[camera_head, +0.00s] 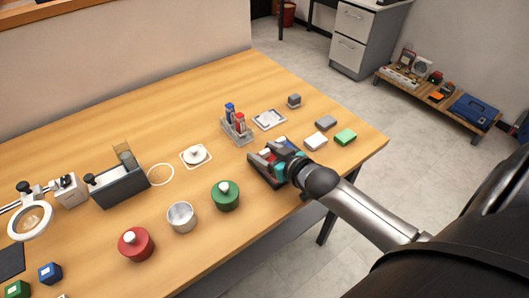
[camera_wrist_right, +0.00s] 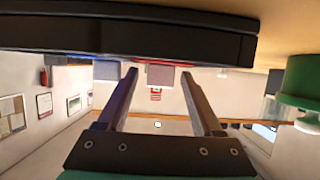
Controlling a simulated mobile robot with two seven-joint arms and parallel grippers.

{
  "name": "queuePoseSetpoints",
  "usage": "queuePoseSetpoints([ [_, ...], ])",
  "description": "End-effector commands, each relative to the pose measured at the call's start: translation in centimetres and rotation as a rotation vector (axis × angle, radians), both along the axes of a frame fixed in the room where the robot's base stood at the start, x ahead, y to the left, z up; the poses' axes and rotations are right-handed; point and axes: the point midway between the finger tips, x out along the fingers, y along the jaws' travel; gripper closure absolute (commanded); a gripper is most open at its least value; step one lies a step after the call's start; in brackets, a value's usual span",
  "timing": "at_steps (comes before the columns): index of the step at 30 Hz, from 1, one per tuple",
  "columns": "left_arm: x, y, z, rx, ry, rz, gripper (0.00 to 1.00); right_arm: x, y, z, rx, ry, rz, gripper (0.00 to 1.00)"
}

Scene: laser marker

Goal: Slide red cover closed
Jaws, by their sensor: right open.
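A low dark tray-like device (camera_head: 266,178) sits near the table's right front edge, with a small red part (camera_head: 265,155) showing on it. I cannot tell for sure that this red part is the cover, nor how far it is slid. My right gripper (camera_head: 272,158) is over and beside this device and hides much of it. In the right wrist view the gripper (camera_wrist_right: 146,76) is open, with nothing held between its fingers. The dark device (camera_wrist_right: 130,32) spans the top of that view, close to the fingertips; contact cannot be judged. My left gripper is not in view.
A green lidded jar (camera_head: 225,196) stands left of the right gripper; it also shows in the wrist view (camera_wrist_right: 302,80). A rack with blue and red bottles (camera_head: 236,128) stands behind.

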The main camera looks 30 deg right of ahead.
Motion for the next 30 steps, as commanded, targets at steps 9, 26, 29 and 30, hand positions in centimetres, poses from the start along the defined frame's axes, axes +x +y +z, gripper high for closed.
queuePoseSetpoints([
  [9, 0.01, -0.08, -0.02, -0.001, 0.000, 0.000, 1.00, 0.11, 0.03, -0.05, 0.001, 0.000, 0.000, 0.35],
  [26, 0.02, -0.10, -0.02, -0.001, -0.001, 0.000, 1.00, 0.09, 0.05, -0.04, 0.001, 0.000, 0.001, 0.98],
  [29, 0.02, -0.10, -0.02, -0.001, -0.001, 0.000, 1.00, 0.09, 0.05, -0.04, 0.001, 0.000, 0.001, 1.00],
  [30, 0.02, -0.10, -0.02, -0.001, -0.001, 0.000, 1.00, 0.09, 0.05, -0.04, 0.001, 0.000, 0.001, 1.00],
])
